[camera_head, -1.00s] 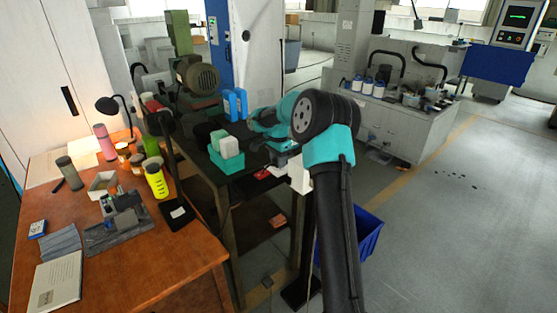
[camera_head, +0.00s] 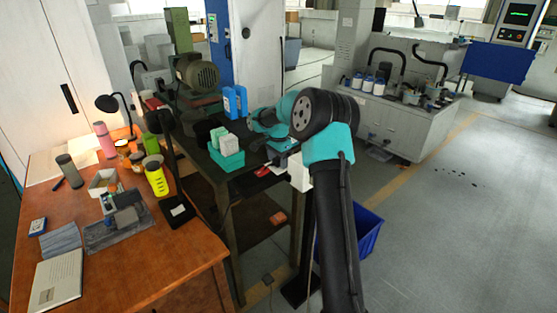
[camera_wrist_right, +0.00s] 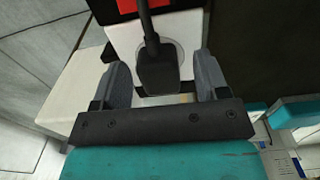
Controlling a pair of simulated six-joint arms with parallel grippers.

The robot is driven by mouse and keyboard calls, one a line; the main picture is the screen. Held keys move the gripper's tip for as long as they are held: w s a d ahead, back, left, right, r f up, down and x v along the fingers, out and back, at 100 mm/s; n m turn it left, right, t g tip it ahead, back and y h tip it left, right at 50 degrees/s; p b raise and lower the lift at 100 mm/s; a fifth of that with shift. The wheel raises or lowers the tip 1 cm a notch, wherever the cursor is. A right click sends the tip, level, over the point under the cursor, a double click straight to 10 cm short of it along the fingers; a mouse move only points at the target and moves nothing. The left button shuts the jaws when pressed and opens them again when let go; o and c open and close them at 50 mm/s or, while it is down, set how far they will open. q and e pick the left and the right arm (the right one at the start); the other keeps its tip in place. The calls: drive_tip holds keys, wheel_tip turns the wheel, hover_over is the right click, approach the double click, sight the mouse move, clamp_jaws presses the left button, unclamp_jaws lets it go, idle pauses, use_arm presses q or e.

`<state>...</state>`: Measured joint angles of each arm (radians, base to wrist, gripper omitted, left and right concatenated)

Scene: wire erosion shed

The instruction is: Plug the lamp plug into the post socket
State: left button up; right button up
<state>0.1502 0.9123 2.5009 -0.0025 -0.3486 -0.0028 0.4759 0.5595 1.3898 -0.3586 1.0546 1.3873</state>
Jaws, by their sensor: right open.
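In the right wrist view, the black lamp plug (camera_wrist_right: 157,75) has its cord running up out of the picture. It lies over the round socket face on the white post socket box (camera_wrist_right: 118,38), covering part of it; how deep it sits I cannot tell. My right gripper (camera_wrist_right: 162,85) is open, one grey finger on each side of the plug, with gaps between. In the head view, the right gripper (camera_head: 284,158) is small and partly hidden beside the white socket box (camera_head: 300,174). The black desk lamp (camera_head: 107,103) stands on the wooden desk, warm light beneath it. My left gripper is out of view.
A dark workbench (camera_head: 240,185) beside the post carries a teal bin (camera_head: 228,161) and a blue item (camera_head: 235,103). A blue crate (camera_head: 368,232) stands on the floor behind my right arm. The cluttered wooden desk (camera_head: 150,270) is at left. Open floor lies at right.

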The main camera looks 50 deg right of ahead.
wheel_tip(320, 180, up, 17)
drive_tip(key=shift+r, duration=0.2)
idle(0.7)
